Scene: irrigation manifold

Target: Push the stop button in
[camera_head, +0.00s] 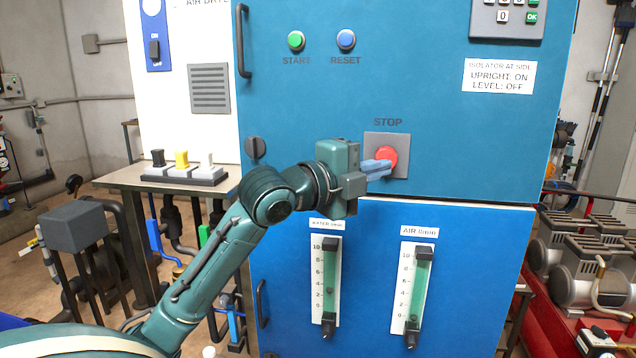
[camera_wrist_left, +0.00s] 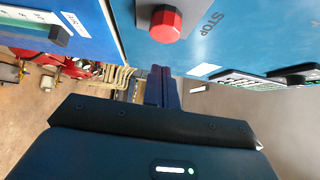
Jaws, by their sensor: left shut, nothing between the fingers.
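The red stop button (camera_head: 387,157) sits on a grey square plate (camera_head: 398,142) under the label STOP on the blue cabinet front. In the left wrist view the red button (camera_wrist_left: 166,24) shows at the top, standing out from its plate. My left gripper (camera_head: 388,165) is shut and empty, its blue-grey fingers overlapping the button's left edge in the head view. In the left wrist view the fingertips (camera_wrist_left: 160,72) appear below the button with a gap in the picture. I cannot tell whether they touch it. My right gripper is not in view.
A green START button (camera_head: 296,40) and a blue RESET button (camera_head: 346,39) are higher on the cabinet. A black rotary knob (camera_head: 255,148) and a door handle (camera_head: 242,40) stick out at left. Two flow tubes (camera_head: 418,285) are below. A side table (camera_head: 130,178) stands left.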

